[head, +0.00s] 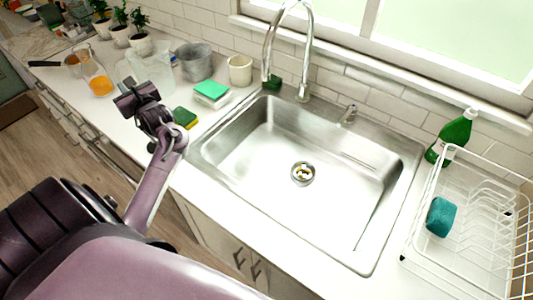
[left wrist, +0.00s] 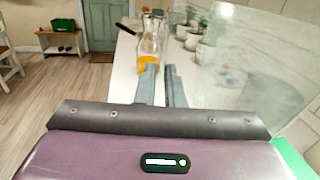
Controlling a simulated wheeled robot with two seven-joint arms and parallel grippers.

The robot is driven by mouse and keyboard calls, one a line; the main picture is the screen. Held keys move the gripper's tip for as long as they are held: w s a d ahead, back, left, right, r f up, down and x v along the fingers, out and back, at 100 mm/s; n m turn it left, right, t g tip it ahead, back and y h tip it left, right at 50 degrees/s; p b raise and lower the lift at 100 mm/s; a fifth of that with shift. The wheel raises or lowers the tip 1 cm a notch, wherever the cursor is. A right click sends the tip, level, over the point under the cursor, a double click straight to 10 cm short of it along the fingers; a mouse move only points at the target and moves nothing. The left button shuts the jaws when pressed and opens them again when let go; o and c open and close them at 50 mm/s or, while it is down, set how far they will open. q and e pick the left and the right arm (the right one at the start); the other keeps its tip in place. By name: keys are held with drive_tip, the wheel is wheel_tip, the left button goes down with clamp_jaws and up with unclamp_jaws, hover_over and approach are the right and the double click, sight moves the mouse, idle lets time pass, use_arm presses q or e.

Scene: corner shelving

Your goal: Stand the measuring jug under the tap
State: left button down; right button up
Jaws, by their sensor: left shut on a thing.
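The clear measuring jug (head: 133,66) is on or just above the counter left of the sink, partly behind my left gripper (head: 127,95). In the left wrist view the jug (left wrist: 255,62) is large and see-through at the right. My left gripper (left wrist: 160,70) is shut on the jug, its fingers at the jug's near-left side. The exact grip is hard to see through the clear wall. The chrome tap (head: 303,55) arches over the back of the steel sink (head: 285,205). The sink is empty under the tap. My right gripper is not in view.
An orange-juice pitcher (head: 98,78) stands left. A wire dish rack (head: 462,250) and green bottle (head: 455,135) are right.

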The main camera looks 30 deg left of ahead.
use_arm(q)
drive_tip(key=w+d+f+n+g+p, duration=0.2)
drive_tip(key=d+f+n+g+p, duration=0.5)
drive_tip(key=d, duration=0.7)
drive_tip(key=w+d+m+t+p, duration=0.1)
drive_tip(key=w+d, duration=0.2)
drive_tip(key=d, duration=0.4)
drive_tip(key=w+d+r+m+p, duration=0.1)
drive_tip(key=w+d, duration=0.2)
drive_tip(key=d, duration=0.4)
drive_tip(key=w+d+m+t+p, duration=0.1)
drive_tip(key=w+d+m, duration=0.1)
drive_tip(key=w+d, duration=0.3)
drive_tip(key=shift+y, duration=0.3)
drive_tip(key=f+b, duration=0.6)
drive_tip(key=b, duration=0.2)
drive_tip(key=s+d+f+b, duration=0.1)
drive_tip(key=f+b, duration=0.6)
drive_tip(key=b, duration=0.1)
drive_tip(key=f+b, duration=0.7)
drive_tip(key=b, duration=0.1)
drive_tip(key=shift+s+d+f, duration=0.1)
drive_tip(key=shift+s+d, duration=0.05)
drive_tip(key=shift+d, duration=0.15)
